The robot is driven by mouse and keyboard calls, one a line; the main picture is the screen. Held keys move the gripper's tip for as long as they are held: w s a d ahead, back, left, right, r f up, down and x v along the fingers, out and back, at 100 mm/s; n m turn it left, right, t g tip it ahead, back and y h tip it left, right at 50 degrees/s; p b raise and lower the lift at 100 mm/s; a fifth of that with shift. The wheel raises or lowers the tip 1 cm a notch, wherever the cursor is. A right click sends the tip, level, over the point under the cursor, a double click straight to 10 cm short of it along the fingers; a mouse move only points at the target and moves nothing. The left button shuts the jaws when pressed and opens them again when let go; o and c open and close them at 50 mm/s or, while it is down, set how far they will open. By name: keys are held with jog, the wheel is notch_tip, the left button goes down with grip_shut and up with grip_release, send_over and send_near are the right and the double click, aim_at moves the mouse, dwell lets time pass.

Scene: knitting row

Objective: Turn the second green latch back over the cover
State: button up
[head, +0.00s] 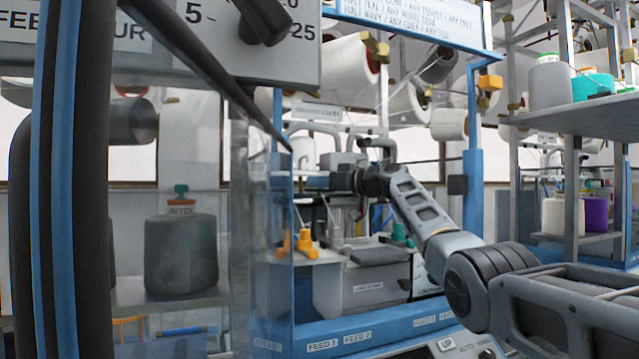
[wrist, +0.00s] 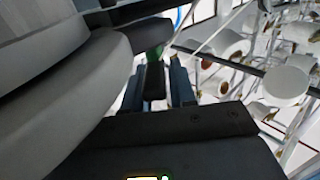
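In the head view my gripper (head: 318,182) is at the knitting machine, level with its upper head parts. Its fingertips are small and partly lost against the machine. A green latch (head: 399,234) stands below and right of the gripper, beside a dark pad. A greyish-green piece (head: 336,236) stands left of that; I cannot tell if it is a latch. In the wrist view my gripper (wrist: 157,90) has its two fingers apart, with a dark piece (wrist: 154,82) and some green (wrist: 155,57) between or beyond them. I cannot tell whether they touch. The cover is not clearly identifiable.
Orange latches (head: 304,243) stand left on the machine, above a blue rail (head: 350,338) with feed labels. A clear panel and a dark cone (head: 181,255) fill the left. A shelf (head: 580,115) with cones stands right. Yarn cones also show in the wrist view (wrist: 287,86).

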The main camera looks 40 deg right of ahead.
jog(key=shift+o, duration=0.9)
jog(key=b+v, duration=0.2)
jog(key=v, duration=0.5)
jog(key=shift+s+d+b, duration=0.2)
jog(key=shift+s+b, duration=0.1)
jog(key=shift+s, duration=0.05)
